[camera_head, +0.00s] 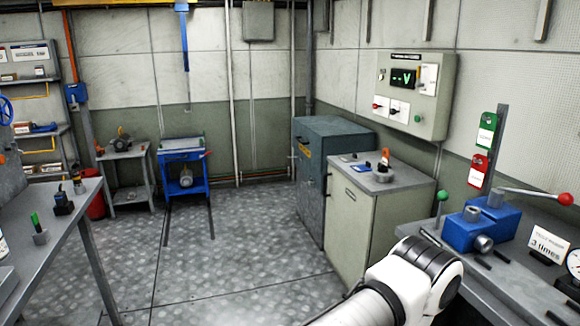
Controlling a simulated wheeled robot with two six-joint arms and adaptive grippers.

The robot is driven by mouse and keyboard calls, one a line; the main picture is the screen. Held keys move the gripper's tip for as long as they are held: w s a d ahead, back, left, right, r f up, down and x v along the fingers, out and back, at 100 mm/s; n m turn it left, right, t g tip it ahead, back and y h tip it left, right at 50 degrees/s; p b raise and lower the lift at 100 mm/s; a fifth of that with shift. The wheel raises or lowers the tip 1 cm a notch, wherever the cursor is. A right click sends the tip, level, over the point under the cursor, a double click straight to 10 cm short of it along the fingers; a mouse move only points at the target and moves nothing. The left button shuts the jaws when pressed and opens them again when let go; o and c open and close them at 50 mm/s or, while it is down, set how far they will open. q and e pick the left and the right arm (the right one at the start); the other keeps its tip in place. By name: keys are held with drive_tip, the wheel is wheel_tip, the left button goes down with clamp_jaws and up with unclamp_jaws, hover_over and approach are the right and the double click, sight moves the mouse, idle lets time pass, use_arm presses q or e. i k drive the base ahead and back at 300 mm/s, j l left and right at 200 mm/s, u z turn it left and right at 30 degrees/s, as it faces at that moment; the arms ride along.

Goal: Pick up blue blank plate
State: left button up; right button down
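I cannot clearly make out a blue blank plate. A small flat bluish piece (349,158) lies on top of the pale cabinet (408,180), near its back left edge; it is too small to tell what it is. A white arm link of mine with dark joint bands crosses the bottom right of the head view, in front of the right bench. Neither of my grippers shows in this view.
The right bench (535,222) carries a blue hydraulic block (470,232) with a red-knobbed lever. A dark cabinet (335,140) stands behind the pale one. A grey table (62,205) is at left, a blue cart (182,165) farther back. The middle floor is clear.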

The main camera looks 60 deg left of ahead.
sight(360, 168)
drive_tip(key=u, duration=1.45)
drive_tip(key=i+j+u, duration=0.3)
drive_tip(key=i, duration=0.65)
drive_tip(key=i+u, duration=0.25)
drive_tip(key=i, duration=0.7)
drive_tip(key=i+j+z, duration=0.1)
drive_tip(key=i+z, duration=0.25)
drive_tip(key=i, duration=0.15)
drive_tip(key=i+j+z, duration=0.2)
drive_tip(key=i+z, duration=0.15)
drive_tip(key=i+j+z, duration=0.35)
drive_tip(key=i, duration=0.2)
